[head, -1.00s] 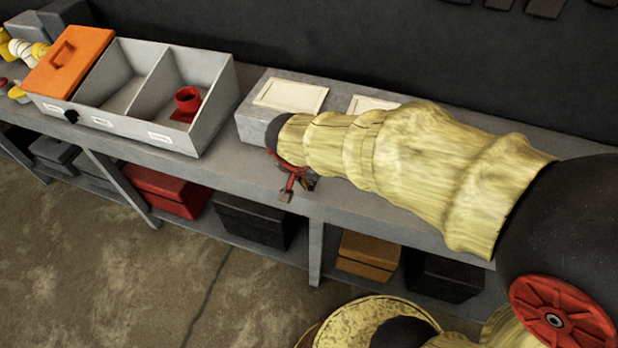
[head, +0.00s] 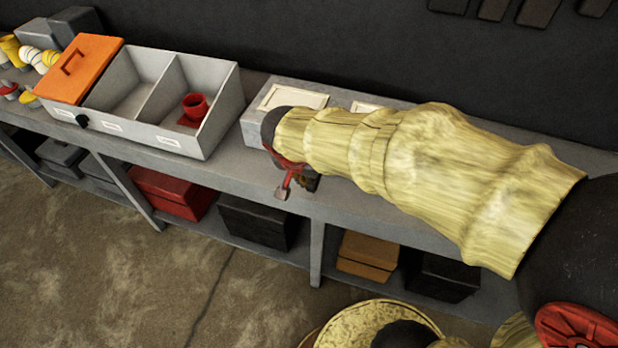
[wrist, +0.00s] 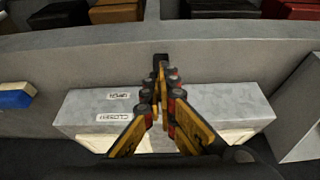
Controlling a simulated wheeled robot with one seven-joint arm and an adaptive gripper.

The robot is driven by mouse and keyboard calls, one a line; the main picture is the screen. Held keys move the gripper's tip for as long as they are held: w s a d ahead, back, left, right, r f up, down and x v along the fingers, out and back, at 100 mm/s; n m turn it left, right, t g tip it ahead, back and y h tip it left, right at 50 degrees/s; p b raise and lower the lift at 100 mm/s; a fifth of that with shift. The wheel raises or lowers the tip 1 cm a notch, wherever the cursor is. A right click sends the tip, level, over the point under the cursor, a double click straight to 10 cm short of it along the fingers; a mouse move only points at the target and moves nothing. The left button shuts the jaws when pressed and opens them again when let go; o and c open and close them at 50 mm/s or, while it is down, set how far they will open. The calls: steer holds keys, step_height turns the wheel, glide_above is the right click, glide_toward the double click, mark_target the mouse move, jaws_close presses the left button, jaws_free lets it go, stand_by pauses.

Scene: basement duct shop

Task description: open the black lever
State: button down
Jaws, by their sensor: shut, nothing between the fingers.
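My gripper (head: 283,192) is at the front of a grey block (head: 250,128) on the bench, its fingers angled down past the bench's front edge. In the wrist view, my gripper (wrist: 161,80) is shut and empty, with its fingertips together in front of the block (wrist: 85,105). The block's face carries two white labels, apparently OPEN and CLOSED. A small dark upright piece (wrist: 161,58) shows just beyond the fingertips. It may be the black lever, but I cannot tell it from the fingertips. In the head view my arm hides much of the block.
Boxes sit on the lower shelf. A blue item (wrist: 15,97) is at the left in the wrist view.

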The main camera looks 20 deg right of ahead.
steer(key=s+a+r+p, duration=0.1)
steer(key=s+a+r, duration=0.2)
steer(key=s+r, duration=0.1)
steer(key=shift+s, duration=0.3)
steer(key=shift+a, duration=0.1)
stand_by(0.4)
steer(key=s+d+r+n+t+y, duration=0.2)
steer(key=s+d+r+n, duration=0.5)
steer(key=s, duration=0.4)
steer(key=shift+s+d+r+y, duration=0.3)
steer(key=shift+s+r, duration=0.05)
steer(key=shift+r, duration=0.3)
